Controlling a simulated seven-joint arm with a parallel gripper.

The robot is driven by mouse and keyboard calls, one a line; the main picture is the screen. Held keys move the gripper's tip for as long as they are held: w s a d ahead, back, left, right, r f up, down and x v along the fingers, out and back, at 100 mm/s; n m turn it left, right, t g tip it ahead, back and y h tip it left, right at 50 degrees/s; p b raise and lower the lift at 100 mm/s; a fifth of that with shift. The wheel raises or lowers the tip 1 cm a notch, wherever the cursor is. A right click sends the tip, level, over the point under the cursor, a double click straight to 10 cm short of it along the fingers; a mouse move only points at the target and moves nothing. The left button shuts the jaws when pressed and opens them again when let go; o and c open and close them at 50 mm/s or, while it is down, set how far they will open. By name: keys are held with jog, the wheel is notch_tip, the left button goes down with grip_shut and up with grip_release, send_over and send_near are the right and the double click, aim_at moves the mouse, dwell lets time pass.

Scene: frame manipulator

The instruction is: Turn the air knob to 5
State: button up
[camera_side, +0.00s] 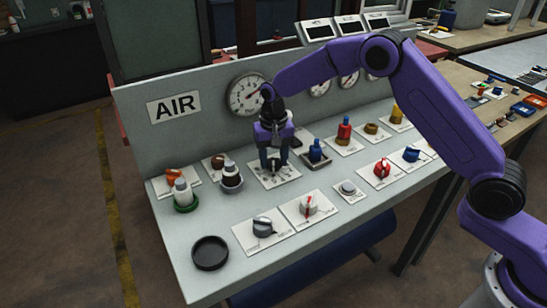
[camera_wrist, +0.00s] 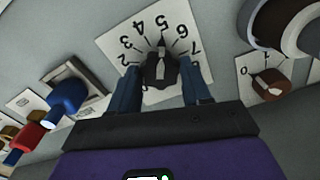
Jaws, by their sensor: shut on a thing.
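The air knob (camera_wrist: 160,70) is dark with a pale pointer mark and stands on a white plate (camera_wrist: 112,38) printed with numbers. In the wrist view its pointer is aimed at or very near the 5. My gripper (camera_wrist: 161,84) is shut on the knob, one finger on each side of it. In the side view my gripper (camera_side: 274,163) points straight down over the plate (camera_side: 288,178) and mostly hides the knob. The AIR label (camera_side: 173,107) is on the back panel, left of a round gauge (camera_side: 246,94).
A blue knob (camera_side: 317,151) is close on the right.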

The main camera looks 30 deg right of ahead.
aim_at(274, 164)
jog(key=shift+r, duration=0.1)
dwell(0.3)
jog(key=o, duration=1.1)
jog(key=shift+c, duration=0.2)
notch_tip(274, 164, up, 17)
jog(key=shift+r, duration=0.2)
jog(key=s+n, duration=0.8)
jog(key=s, duration=1.1)
jog(key=s+d+f+n, duration=0.2)
jog(key=s+d+n, duration=0.2)
jog(key=s+d, duration=0.3)
jog(key=s+d+f+n, duration=0.3)
jog(key=s+d, duration=0.3)
jog(key=s, duration=0.9)
jog(key=shift+d+n, duration=0.35)
jog(key=shift+n, duration=0.05)
